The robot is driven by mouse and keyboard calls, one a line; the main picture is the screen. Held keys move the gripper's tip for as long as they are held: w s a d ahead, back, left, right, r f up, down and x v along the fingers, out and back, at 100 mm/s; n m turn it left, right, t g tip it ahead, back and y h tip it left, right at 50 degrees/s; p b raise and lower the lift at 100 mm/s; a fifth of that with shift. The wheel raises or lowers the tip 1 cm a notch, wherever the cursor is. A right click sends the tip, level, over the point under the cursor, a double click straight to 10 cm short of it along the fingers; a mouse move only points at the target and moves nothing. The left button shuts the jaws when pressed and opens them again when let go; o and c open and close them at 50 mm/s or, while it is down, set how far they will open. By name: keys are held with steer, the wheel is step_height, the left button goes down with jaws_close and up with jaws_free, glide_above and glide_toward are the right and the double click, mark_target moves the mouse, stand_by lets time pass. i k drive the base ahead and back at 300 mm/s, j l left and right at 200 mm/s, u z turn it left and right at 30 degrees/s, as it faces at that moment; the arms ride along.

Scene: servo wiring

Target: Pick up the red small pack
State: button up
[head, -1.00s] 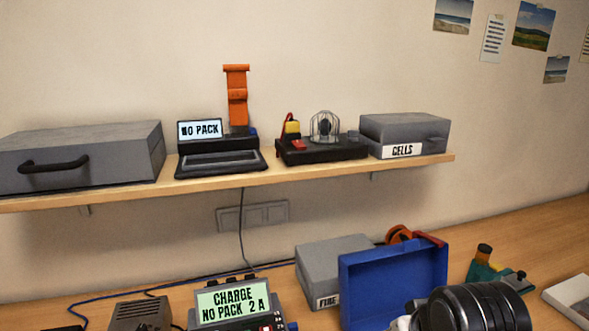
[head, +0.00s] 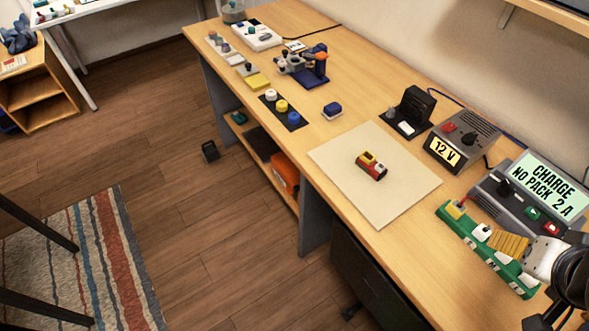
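A small red pack (head: 371,166) with yellow and dark parts lies on a pale square mat (head: 405,197) on the workbench. It is in the middle of the head view, with bare mat around it. Dark parts of my arm show at the lower right edge, apart from the pack and to its right.
A green strip with several coloured pieces (head: 450,218) and the charger reading "NO PACK 2 A" (head: 545,182) are right of the mat. A "12 V" supply (head: 462,140) and a black stand (head: 415,108) are behind. Open floor lies in front.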

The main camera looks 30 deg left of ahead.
mark_target(367, 162)
steer(key=u, duration=1)
steer(key=i+j+z, duration=0.1)
steer(key=j+z, duration=0.2)
steer(key=j, duration=0.15)
steer(key=i+j+z, duration=0.1)
steer(key=j+z, duration=0.2)
steer(key=j, duration=0.15)
